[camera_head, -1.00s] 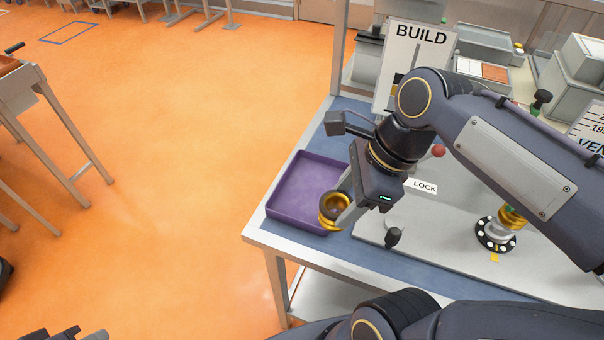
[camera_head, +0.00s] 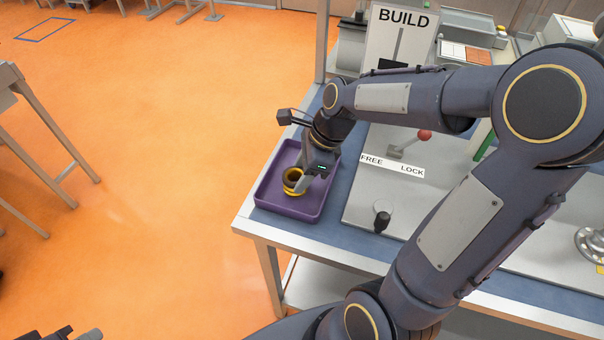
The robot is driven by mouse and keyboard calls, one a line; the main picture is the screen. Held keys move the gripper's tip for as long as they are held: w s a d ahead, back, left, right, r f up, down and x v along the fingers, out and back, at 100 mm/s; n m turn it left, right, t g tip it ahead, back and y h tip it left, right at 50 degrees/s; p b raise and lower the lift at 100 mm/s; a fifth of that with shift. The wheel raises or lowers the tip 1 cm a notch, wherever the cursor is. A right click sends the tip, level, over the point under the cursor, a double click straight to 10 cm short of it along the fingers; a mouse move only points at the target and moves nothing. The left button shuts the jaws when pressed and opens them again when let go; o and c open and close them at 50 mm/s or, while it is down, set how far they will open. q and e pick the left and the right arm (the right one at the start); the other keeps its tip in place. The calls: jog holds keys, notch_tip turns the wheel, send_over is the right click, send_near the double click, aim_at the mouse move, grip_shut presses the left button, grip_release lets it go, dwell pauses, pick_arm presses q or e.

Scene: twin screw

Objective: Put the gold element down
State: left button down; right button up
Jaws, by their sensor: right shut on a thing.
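The gold element (camera_head: 291,188) is a short, hollow gold ring. My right gripper (camera_head: 301,183) is shut on its right side. The element is within the outline of the purple tray (camera_head: 283,208), low over its floor; I cannot tell whether it touches. The tray lies at the left end of the workbench and looks otherwise empty. Part of its right side is hidden behind my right gripper and wrist. A dark part of my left gripper (camera_head: 75,334) shows at the bottom left edge, mostly out of frame, so its jaws cannot be read.
A grey plate (camera_head: 362,205) with a black knob (camera_head: 382,221), a red-ended lever (camera_head: 424,135) and a FREE/LOCK label (camera_head: 392,166) lies right of the tray. A BUILD sign (camera_head: 400,40) stands behind. My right arm covers much of the bench. Orange floor is open at left.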

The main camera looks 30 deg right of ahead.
jog(key=shift+f, duration=0.45)
jog(key=shift+f, duration=0.1)
jog(key=o, duration=1.2)
jog(key=shift+c, duration=0.2)
jog(key=shift+r, duration=0.25)
jog(key=p+v, duration=0.1)
jog(key=v, duration=1)
jog(key=s+a+f+n+t, duration=0.1)
jog(key=s+a+f+n, duration=0.1)
jog(key=s+n, duration=0.4)
jog(key=s+a+f+n+t, duration=0.1)
jog(key=s+a+n, duration=0.4)
jog(key=n, duration=1)
jog(key=shift+s+f+n+t, duration=0.4)
jog(key=shift+s+t, duration=0.4)
jog(key=shift+s, duration=0.35)
